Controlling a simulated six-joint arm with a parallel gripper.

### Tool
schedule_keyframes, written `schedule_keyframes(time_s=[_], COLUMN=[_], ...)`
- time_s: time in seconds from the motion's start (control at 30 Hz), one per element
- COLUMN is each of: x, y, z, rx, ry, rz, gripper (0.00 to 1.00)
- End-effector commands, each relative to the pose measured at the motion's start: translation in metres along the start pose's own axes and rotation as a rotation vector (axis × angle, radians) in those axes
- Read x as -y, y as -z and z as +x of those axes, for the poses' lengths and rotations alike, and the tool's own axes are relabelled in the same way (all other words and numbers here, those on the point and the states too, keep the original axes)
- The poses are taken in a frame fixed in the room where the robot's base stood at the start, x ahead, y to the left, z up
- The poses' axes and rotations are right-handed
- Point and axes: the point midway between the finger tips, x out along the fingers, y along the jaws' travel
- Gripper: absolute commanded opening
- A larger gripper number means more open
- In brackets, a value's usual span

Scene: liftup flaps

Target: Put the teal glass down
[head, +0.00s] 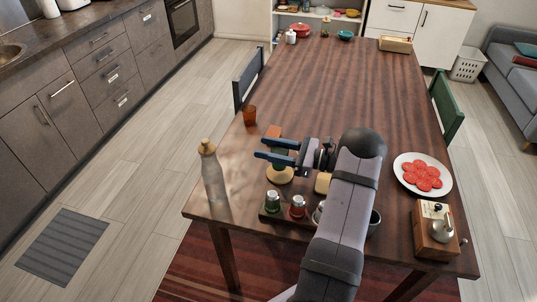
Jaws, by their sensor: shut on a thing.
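The teal glass (280,151) shows as a small dark green-teal patch between the two blue fingers of my gripper (268,149). The fingers hide most of it. My gripper is shut on it, over the near left part of the wooden table (335,75). A round pale-yellow thing (279,176) lies just below the gripper in the picture. I cannot tell how high the glass is above the table.
A corked bottle (213,175) stands at the left edge, with an orange cup (249,116) behind it. Two small jars (285,205) stand in front. A plate of red slices (422,176) and a wooden grinder box (435,228) are right. The table's far middle is clear.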

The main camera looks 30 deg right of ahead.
Motion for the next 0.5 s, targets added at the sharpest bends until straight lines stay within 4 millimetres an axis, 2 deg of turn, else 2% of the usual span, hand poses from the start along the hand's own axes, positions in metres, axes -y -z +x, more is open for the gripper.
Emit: schedule_keyframes(time_s=[0.1, 0.2, 0.5], x=[0.000, 0.000, 0.000], y=[0.016, 0.024, 0.026], z=[0.000, 0.000, 0.000], rx=[0.000, 0.000, 0.000], ry=[0.000, 0.000, 0.000], rz=[0.002, 0.001, -0.001], gripper=[0.14, 0.14, 0.14])
